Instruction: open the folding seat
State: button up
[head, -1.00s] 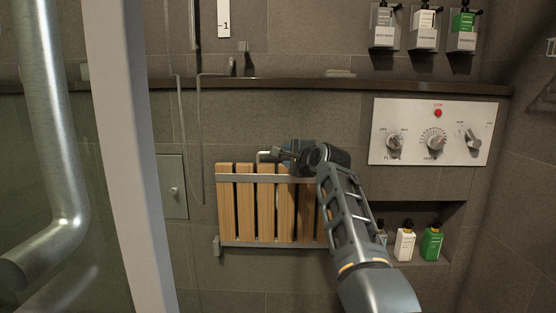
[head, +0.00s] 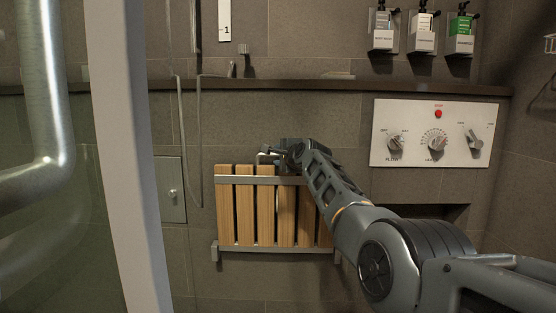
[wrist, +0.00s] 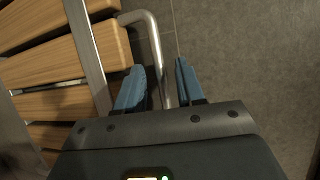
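The folding seat (head: 246,210) is a panel of upright wooden slats with metal cross bars. It stands folded up flat against the tiled wall, low in the head view. A bent metal handle (head: 262,154) sticks out at its top edge. My gripper (head: 280,156) is at that handle, and my arm covers the seat's right part. In the wrist view, the blue fingers of my gripper (wrist: 160,64) are apart, with the handle (wrist: 155,48) between them. A gap shows on the left finger's side; contact with the right finger is unclear. The slats (wrist: 75,58) lie to the left.
A control panel (head: 435,132) with knobs is on the wall to the right, below several bottle dispensers (head: 422,32). A ledge (head: 300,86) runs above the seat. A pale post (head: 125,160) and a thick metal pipe (head: 50,100) stand at left.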

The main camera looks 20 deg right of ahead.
jog(key=shift+w, duration=0.1)
jog(key=shift+c, duration=0.5)
grip_shut()
